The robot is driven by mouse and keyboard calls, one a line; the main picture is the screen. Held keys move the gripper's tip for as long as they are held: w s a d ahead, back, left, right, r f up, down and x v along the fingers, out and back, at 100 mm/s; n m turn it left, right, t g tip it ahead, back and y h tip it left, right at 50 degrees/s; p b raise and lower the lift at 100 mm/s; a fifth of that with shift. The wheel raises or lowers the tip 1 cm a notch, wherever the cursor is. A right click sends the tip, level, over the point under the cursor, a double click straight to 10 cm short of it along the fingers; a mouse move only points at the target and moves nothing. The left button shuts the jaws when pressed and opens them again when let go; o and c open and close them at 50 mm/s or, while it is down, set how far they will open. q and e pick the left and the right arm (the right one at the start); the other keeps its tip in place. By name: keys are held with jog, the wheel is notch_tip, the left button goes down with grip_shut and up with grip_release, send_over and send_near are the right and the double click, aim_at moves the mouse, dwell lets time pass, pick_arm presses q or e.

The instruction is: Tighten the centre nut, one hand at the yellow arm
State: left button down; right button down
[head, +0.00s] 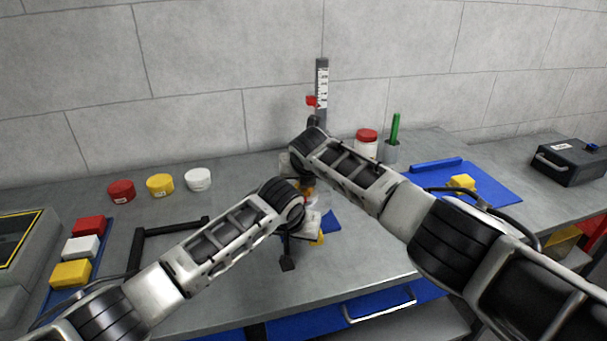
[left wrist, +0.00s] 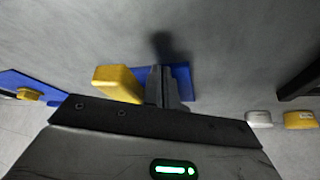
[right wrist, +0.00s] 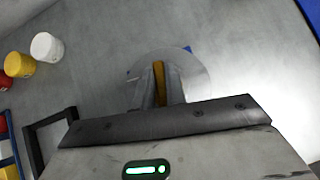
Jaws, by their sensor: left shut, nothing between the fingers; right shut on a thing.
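The yellow arm (left wrist: 116,82) shows in the left wrist view, just left of my left gripper (left wrist: 162,85). The left fingers are shut and empty in front of a blue piece (left wrist: 180,82). In the right wrist view my right gripper (right wrist: 160,86) is shut on a yellow-orange piece (right wrist: 160,82). A round grey disc (right wrist: 192,74) lies behind those fingers. In the head view both hands meet at the middle of the bench, and my forearms hide most of the fixture. A blue piece (head: 331,222) shows beside them. I cannot make out the centre nut clearly.
A grey post with a scale (head: 321,85) and red pointer rises behind. Red, yellow and white round pieces (head: 160,185) stand at the back left. A red-lidded jar (head: 367,138), a cup with a green stick (head: 391,150) and a blue mat (head: 490,185) are right. A black frame (head: 138,250) lies left.

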pick_arm(q)
jog(key=shift+w+d, duration=0.15)
jog(key=shift+d, duration=0.6)
jog(key=shift+w+d, duration=0.1)
jog(key=shift+d, duration=0.6)
